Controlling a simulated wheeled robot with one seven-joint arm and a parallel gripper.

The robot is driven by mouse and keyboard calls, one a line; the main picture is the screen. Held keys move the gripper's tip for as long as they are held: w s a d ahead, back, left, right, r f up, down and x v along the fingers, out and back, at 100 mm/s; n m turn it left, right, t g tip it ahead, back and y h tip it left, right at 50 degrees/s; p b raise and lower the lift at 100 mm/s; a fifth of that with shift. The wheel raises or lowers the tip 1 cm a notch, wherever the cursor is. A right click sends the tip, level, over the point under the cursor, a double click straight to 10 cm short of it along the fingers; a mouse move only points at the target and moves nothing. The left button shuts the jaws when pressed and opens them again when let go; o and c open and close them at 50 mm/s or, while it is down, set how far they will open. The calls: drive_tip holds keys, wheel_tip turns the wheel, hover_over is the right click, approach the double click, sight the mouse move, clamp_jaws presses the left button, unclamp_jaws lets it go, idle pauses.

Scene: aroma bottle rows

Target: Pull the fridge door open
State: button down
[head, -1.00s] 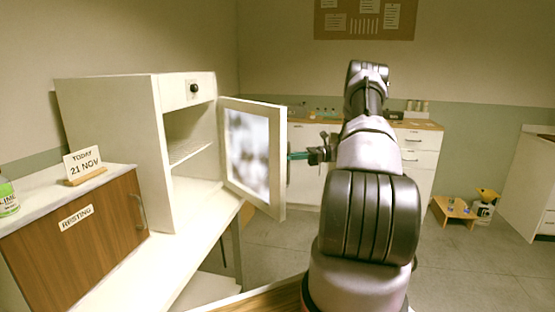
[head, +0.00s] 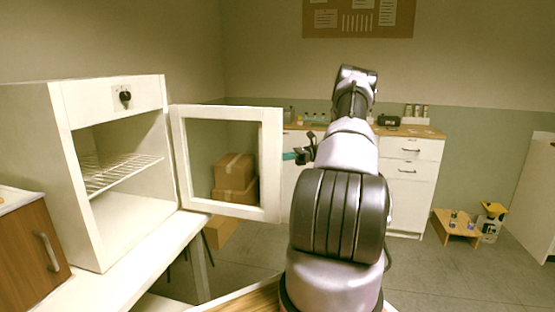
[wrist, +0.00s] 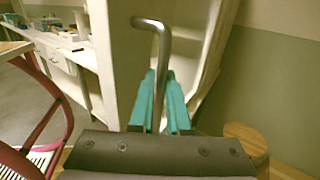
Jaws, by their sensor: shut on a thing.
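The fridge (head: 118,175) is a white cabinet on a white counter at the left of the head view, with a black knob at its top and a wire shelf inside. Its white-framed glass door (head: 225,208) stands wide open to the right of the cabinet. In the wrist view the metal door handle (wrist: 163,45) runs down between the teal fingers of my gripper (wrist: 161,105), which is shut on it. In the head view my gripper (head: 292,156) is at the door's right edge, and the handle is hidden behind the door.
A wooden cabinet (head: 30,250) stands at the left. Cardboard boxes (head: 235,180) show through the door glass. A white drawer unit (head: 412,180) stands at the back. A small wooden stand (head: 455,228) sits on the floor at right.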

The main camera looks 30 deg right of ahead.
drive_tip(key=shift+w, duration=0.15)
drive_tip(key=c, duration=0.9)
unclamp_jaws()
drive_tip(key=d, duration=0.3)
drive_tip(key=s+d, duration=0.1)
drive_tip(key=d, duration=0.3)
drive_tip(key=s+d, duration=0.1)
drive_tip(key=d, duration=0.2)
drive_tip(key=shift+d, duration=0.35)
drive_tip(key=shift+d, duration=0.1)
